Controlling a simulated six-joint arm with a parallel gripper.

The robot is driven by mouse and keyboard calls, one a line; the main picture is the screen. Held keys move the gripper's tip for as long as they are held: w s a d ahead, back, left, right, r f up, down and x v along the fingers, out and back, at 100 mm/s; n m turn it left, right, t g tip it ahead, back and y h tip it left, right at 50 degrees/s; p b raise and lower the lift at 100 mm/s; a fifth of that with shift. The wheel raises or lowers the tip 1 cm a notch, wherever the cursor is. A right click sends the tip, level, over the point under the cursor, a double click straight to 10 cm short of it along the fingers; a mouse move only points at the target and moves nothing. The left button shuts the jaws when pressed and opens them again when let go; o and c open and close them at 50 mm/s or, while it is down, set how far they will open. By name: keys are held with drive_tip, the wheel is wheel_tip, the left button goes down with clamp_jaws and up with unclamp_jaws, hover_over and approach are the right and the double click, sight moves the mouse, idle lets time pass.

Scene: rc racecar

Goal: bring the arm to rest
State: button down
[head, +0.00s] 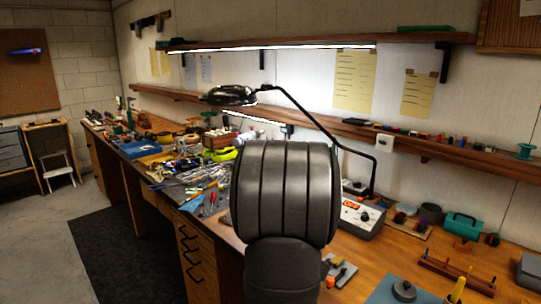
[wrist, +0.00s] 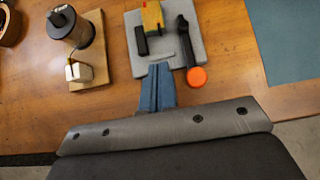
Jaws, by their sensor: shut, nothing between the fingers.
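My gripper (wrist: 158,70) shows in the wrist view. Its blue-grey fingers are shut together and hold nothing. They sit over the near edge of a grey pad (wrist: 208,70) in that picture; I cannot tell the height above it. In the head view my dark ribbed arm link fills the middle and hides part of the workbench (head: 375,262). My gripper is not visible there.
On the pad are a yellow block (wrist: 152,17), a black piece (wrist: 141,41) and a black tool with an orange end (wrist: 196,77). A dark cylinder device (wrist: 72,28) stands left. A blue-grey mat (wrist: 290,35) lies right. A lamp (head: 230,95) overhangs the cluttered bench.

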drive_tip(key=v, duration=0.8)
drive_tip(key=x, duration=1)
drive_tip(key=shift+f, duration=0.1)
drive_tip(key=w+d, duration=0.2)
drive_tip(key=shift+w+d, duration=0.3)
drive_tip(key=s+a, duration=0.5)
drive_tip(key=shift+s+a, duration=0.1)
drive_tip(key=shift+a, duration=0.1)
drive_tip(key=s+a+r+m+g, duration=0.1)
drive_tip(key=s+r+m, duration=0.2)
drive_tip(key=r+m, duration=0.3)
drive_tip(key=shift+s+r+m, duration=0.3)
drive_tip(key=shift+s+r, duration=0.05)
drive_tip(key=shift+r, duration=0.3)
drive_tip(key=shift+a, duration=0.1)
